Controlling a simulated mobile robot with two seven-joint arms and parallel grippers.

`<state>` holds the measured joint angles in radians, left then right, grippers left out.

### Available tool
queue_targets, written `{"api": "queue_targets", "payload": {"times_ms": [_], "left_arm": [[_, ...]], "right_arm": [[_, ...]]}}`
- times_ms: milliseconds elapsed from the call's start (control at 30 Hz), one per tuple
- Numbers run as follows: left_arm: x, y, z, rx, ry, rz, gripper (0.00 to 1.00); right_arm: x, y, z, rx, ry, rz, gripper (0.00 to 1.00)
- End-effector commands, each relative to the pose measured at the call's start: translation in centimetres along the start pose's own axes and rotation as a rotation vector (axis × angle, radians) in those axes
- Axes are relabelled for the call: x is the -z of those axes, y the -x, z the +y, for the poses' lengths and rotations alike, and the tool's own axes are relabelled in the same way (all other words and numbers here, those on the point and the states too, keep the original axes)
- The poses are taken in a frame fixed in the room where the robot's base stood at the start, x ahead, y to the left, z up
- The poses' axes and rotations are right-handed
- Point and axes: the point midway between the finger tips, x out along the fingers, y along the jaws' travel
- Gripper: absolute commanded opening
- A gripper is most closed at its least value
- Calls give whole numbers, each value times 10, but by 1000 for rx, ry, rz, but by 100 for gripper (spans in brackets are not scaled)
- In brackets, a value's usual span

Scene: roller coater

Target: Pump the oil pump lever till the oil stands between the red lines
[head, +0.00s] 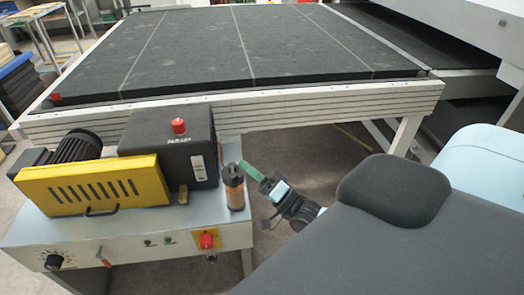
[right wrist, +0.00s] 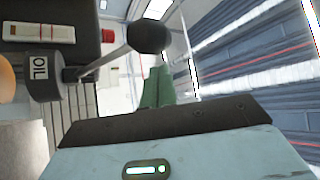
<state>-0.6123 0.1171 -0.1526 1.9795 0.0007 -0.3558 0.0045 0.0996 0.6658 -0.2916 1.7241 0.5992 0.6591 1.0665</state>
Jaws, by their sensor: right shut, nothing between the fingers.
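The oil pump (head: 234,190) is an amber cylinder with a dark cap, standing at the right end of the grey machine cabinet. In the right wrist view its dark top (right wrist: 42,76) carries an OIL label, and the lever (right wrist: 100,62) runs from it to a black ball knob (right wrist: 148,34). My right gripper (head: 246,168) has green fingers, which are shut and empty close to the pump's top. The fingers (right wrist: 158,82) appear beside the knob; I cannot tell whether they touch it. A white sight gauge (head: 197,165) is on the black box; its oil level is too small to read. My left gripper is not in view.
The black box (head: 160,140) with a red cap and the yellow slotted guard (head: 85,187) stand left of the pump. The large dark conveyor bed (head: 240,50) lies behind. A red switch (head: 207,239) is on the cabinet front. Open floor lies right of the cabinet.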

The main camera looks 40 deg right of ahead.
Motion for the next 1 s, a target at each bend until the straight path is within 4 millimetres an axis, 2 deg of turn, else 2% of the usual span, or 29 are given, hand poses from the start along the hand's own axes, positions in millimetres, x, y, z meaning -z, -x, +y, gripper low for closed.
{"api": "queue_targets", "payload": {"times_ms": [200, 600, 1000], "left_arm": [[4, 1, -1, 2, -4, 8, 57], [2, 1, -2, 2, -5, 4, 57], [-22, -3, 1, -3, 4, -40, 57]], "right_arm": [[-14, 5, -1, 2, 1, 2, 0], [-16, 6, 0, 2, 3, 1, 0], [-23, 14, 5, 44, 44, 0, 0]]}}
